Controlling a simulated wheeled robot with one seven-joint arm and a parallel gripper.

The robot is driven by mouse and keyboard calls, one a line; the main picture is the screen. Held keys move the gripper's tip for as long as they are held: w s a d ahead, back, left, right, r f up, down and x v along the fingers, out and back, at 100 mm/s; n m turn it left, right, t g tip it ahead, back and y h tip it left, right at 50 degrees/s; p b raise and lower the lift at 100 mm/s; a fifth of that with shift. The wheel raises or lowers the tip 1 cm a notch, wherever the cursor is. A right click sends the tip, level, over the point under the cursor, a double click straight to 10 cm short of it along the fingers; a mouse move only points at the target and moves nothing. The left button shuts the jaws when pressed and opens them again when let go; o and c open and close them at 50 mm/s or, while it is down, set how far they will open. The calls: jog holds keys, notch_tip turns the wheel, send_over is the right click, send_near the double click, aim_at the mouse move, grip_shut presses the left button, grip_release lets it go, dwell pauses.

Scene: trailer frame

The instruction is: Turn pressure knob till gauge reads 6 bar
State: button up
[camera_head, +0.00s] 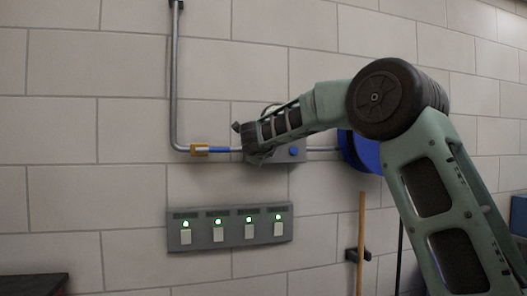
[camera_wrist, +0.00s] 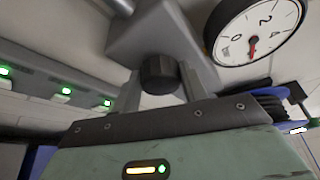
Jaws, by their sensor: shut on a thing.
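The black pressure knob (camera_wrist: 160,74) sticks out from a grey housing (camera_wrist: 150,35) in the wrist view. My gripper (camera_wrist: 160,88) is shut on the knob, with one finger on each side of it. The white round gauge (camera_wrist: 285,40) is at the upper right, partly cut off by the picture edge. Its numerals 0, 2 and 4 show. Its red needle (camera_wrist: 252,46) lies low on the face; I cannot tell the exact reading. In the head view my gripper (camera_head: 250,145) is at the grey wall box (camera_head: 298,150), hiding the knob and gauge.
A blue reel (camera_head: 365,155) is at right. Below is a switch panel (camera_head: 230,228) with green lights. A wooden pole (camera_head: 361,235) stands right of the panel.

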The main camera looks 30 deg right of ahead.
jog(key=o, duration=1)
jog(key=shift+f, duration=0.1)
jog(key=b+v, duration=0.3)
jog(key=v, duration=1.4)
jog(key=shift+s, duration=0.25)
